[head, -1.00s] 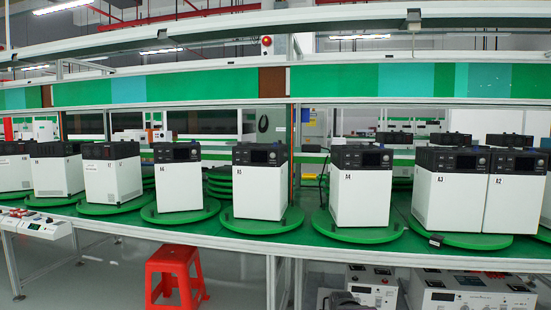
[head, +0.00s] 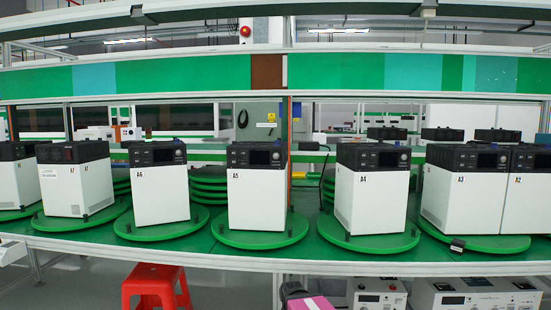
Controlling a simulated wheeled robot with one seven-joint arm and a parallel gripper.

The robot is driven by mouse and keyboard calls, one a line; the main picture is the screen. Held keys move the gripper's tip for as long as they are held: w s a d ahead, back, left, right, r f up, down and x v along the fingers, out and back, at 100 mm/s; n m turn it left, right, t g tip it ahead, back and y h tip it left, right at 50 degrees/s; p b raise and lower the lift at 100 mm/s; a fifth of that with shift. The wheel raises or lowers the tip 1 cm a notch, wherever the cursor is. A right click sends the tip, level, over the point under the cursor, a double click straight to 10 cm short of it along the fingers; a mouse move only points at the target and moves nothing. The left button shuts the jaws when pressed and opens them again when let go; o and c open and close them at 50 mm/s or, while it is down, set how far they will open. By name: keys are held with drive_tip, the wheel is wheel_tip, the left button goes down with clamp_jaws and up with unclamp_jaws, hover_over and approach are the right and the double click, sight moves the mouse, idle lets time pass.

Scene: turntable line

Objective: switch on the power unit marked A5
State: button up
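The power unit marked A5 (head: 256,203) stands upright near the middle of the head view. It has a white body, a black top section and a label at the upper left of its white front. Its black control panel (head: 264,157) has a small display that looks dark and a knob area at the right. I cannot make out its power switch. The unit rests on a round green turntable (head: 262,240) on the green bench. My gripper is not in view.
Unit A6 (head: 160,195) stands to the left and unit A4 (head: 371,200) to the right, each with a gap to A5. A red stool (head: 155,280) stands below the bench front. A dark and pink thing (head: 310,301) shows at the bottom edge.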

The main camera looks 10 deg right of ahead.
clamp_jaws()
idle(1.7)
